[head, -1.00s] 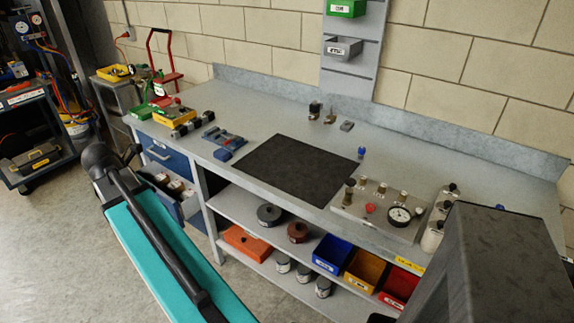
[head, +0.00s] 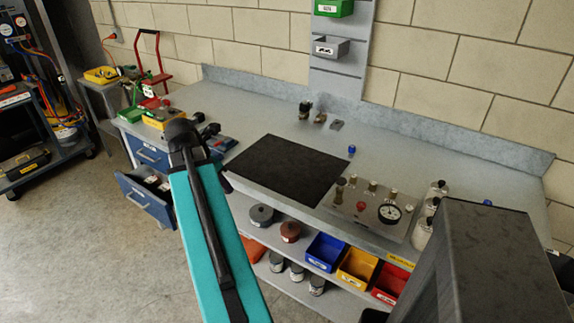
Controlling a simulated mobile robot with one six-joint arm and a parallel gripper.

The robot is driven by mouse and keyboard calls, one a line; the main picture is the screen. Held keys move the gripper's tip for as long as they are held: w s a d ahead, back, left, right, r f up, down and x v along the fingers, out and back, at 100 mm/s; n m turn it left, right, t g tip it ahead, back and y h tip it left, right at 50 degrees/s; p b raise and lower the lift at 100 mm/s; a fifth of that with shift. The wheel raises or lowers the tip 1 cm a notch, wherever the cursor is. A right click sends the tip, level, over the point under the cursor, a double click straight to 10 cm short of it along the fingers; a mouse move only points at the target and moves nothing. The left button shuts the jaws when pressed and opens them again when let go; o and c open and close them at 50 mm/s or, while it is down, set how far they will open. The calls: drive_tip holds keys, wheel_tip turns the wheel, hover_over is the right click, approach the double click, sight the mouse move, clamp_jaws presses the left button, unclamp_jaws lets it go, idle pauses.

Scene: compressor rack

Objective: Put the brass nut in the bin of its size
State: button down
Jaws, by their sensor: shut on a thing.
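My teal arm link (head: 215,245) rises in front of the bench, with its black joint at the top. My gripper's fingers cannot be made out; they are hidden or outside the view. I cannot make out the brass nut. A green bin (head: 333,8) and a grey bin (head: 328,47) hang on the wall panel, with white labels too small to read. A blue bin (head: 325,252), a yellow bin (head: 357,267) and a red bin (head: 390,283) stand on the shelf under the bench, also labelled.
The grey bench (head: 270,112) carries a black mat (head: 287,168), a panel with a gauge (head: 389,213), white bottles and small fittings (head: 305,110) at the back. An open drawer (head: 146,195) sticks out at the left.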

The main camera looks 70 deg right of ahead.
drive_tip(key=s+d+m, duration=0.1)
drive_tip(key=s+d, duration=0.1)
drive_tip(key=s, duration=0.3)
drive_tip(key=s+d+r+m, duration=0.1)
drive_tip(key=s+d, duration=0.2)
drive_tip(key=s, duration=0.3)
drive_tip(key=s+d+m+g, duration=0.1)
drive_tip(key=s+d, duration=0.1)
drive_tip(key=s, duration=0.3)
drive_tip(key=shift+s+d+r+m+y+p, duration=0.2)
drive_tip(key=shift+s+m+y+p, duration=0.1)
drive_tip(key=shift+y, duration=0.1)
drive_tip(key=shift+w, duration=0.1)
drive_tip(key=w+d+p, duration=0.1)
drive_tip(key=w+d, duration=0.1)
drive_tip(key=d, duration=0.3)
drive_tip(key=w+d+f+p, duration=0.1)
drive_tip(key=d, duration=0.3)
drive_tip(key=w+d+p, duration=0.1)
drive_tip(key=w+d, duration=0.1)
drive_tip(key=d, duration=0.3)
drive_tip(key=shift+w+d+f, duration=0.2)
drive_tip(key=shift+w+d, duration=0.1)
drive_tip(key=shift+d+f, duration=0.1)
drive_tip(key=shift+f+p, duration=0.65)
drive_tip(key=shift+f, duration=1.1)
drive_tip(key=shift+f, duration=0.1)
drive_tip(key=c, duration=1.7)
unclamp_jaws()
